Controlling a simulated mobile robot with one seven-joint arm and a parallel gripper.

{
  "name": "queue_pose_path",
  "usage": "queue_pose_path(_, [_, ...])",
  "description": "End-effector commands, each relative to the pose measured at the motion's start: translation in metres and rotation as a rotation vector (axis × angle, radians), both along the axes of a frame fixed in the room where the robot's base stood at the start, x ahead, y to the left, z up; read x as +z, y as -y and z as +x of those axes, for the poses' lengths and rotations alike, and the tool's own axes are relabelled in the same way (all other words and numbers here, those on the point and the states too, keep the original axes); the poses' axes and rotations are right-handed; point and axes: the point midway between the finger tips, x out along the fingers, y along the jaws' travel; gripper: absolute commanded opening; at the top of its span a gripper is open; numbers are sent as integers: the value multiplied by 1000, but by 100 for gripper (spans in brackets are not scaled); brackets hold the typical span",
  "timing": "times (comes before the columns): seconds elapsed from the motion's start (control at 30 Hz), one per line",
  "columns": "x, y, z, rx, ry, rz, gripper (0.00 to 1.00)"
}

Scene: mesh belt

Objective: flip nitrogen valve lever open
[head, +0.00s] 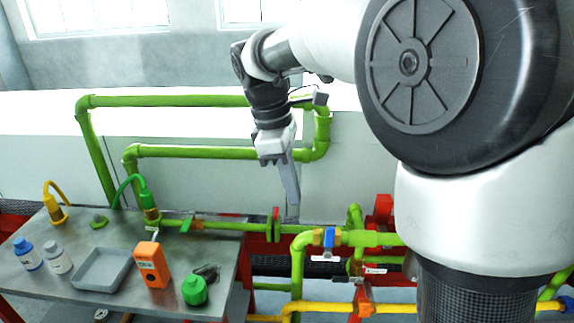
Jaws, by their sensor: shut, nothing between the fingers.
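My gripper (292,203) points down, shut and empty, in the middle of the head view, in front of the pale wall and above the pipes. Below it are several valves on the pipework: a red lever (276,224), a blue lever (329,240) and a green lever (187,223). The red lever stands upright, just below and left of my fingertips. The blue lever also stands upright, lower and to the right. I cannot tell which one is the nitrogen valve; the labels are too small to read. No lever clearly touches my gripper.
A metal table (215,268) at left holds a grey tray (103,268), an orange meter (152,264), a green container (194,290) and two small bottles. Green pipes (190,152) run behind my gripper. A yellow pipe (325,307) crosses low, with an orange valve (365,297).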

Motion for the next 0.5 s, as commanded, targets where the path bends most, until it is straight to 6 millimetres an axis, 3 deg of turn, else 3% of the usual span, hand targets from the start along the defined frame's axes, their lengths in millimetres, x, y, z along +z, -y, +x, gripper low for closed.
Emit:
queue_pose_path(0.1, [-12, -9, 9, 68, -39, -17, 0])
queue_pose_path(0.5, [-14, -11, 12, 94, -53, -23, 0])
